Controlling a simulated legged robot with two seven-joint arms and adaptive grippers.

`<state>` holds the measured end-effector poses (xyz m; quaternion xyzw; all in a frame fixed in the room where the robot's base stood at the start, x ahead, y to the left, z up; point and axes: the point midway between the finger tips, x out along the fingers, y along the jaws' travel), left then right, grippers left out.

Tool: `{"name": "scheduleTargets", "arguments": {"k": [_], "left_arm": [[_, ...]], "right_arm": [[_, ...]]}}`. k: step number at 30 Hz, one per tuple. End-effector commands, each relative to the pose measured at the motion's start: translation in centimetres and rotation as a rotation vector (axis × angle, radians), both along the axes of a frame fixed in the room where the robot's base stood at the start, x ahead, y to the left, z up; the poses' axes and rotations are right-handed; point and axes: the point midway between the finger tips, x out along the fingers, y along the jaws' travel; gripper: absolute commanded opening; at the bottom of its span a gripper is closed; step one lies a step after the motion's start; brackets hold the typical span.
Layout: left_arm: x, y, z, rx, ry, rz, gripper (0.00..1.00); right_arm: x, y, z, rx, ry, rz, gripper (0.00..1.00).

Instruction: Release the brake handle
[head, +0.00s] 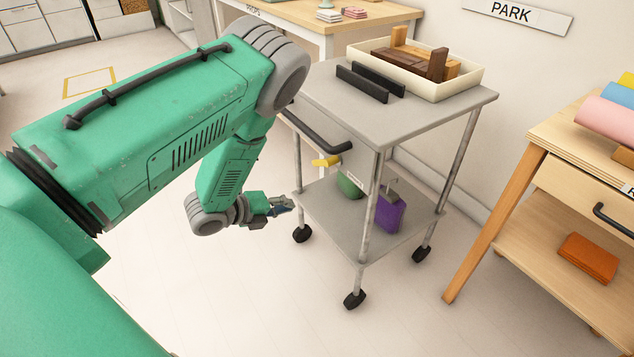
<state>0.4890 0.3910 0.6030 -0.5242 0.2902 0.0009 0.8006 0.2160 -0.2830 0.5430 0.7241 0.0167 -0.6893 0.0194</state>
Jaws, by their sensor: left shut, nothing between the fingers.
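A grey cart (435,112) on black casters stands by the wall under a PARK sign (517,12). A yellow handle (326,161) sticks out at the cart's left side, below the black push bar (318,132); I take it to be the brake handle. My left gripper (287,204) is shut and empty. In the picture it is below and left of the yellow handle, beside the cart's lower shelf, apart from the handle. My left forearm hides part of the cart's left side. My right gripper is out of view.
The cart's top carries a cream tray (462,88) of wooden blocks and two black bars (362,83). Its lower shelf holds a green object (349,184) and a purple one (388,213). A wooden table (545,170) stands at right. Floor in front is clear.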

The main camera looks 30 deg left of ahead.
Motion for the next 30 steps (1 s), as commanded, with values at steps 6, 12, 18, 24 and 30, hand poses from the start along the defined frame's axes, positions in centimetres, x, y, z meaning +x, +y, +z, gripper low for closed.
{"name": "scheduleTargets", "arguments": {"k": [6, 12, 18, 24, 30], "left_arm": [[2.1, 1.7, 1.8, 0.326, -0.339, -0.366, 0.0], [2.3, 1.8, 2.8, 0.417, -0.44, -0.462, 0.0], [2.4, 1.6, 3.0, 0.422, -0.443, -0.464, 0.0], [2.8, 1.4, 2.7, 0.419, -0.442, -0.463, 0.0], [5.3, -0.2, 1.6, 0.417, -0.444, -0.464, 0.0]], "right_arm": [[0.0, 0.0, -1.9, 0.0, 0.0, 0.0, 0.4], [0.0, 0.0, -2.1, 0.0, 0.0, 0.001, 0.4], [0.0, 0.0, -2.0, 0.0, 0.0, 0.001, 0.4], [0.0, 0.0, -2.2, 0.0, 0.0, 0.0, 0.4], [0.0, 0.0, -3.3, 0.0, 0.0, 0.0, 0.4]]}}
